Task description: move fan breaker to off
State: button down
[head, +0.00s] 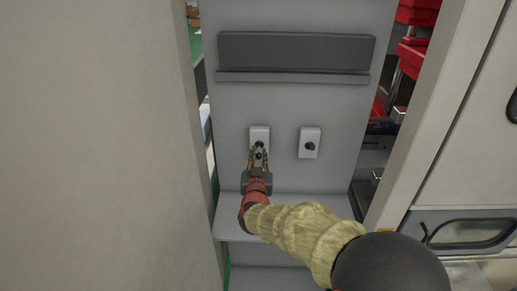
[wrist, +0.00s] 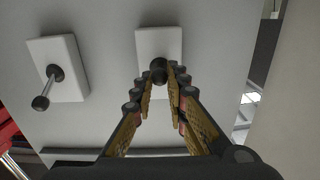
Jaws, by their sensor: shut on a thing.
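Two white breaker boxes with black toggle levers are on the grey panel. No readable label shows which is the fan breaker. My gripper (head: 258,152) is at the left breaker box (head: 259,131) in the head view. In the wrist view this box (wrist: 147,42) is at top centre, and my gripper (wrist: 163,88) is shut on its black lever knob (wrist: 158,65). The fingers partly hide the lever, so its exact position is hard to tell. The other breaker box (head: 309,136) is to the right in the head view, its lever (wrist: 46,90) free and sticking out.
A dark ledge (head: 293,52) runs across the panel above the boxes. A grey shelf (head: 228,224) juts out below them. A large grey wall (head: 95,140) stands close on the left, and a light machine frame (head: 440,110) on the right. Red bins (head: 412,55) are behind.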

jog(key=shift+w+f+b, duration=0.15)
jog(key=shift+f+b, duration=0.2)
jog(key=shift+f, duration=0.6)
jog(key=shift+f, duration=0.2)
jog(key=c, duration=1.7)
grip_release()
jog(key=shift+w+r, duration=0.15)
jog(key=shift+s+a+r, duration=0.1)
jog(key=shift+s+r, duration=0.05)
jog(key=shift+s, duration=3.35)
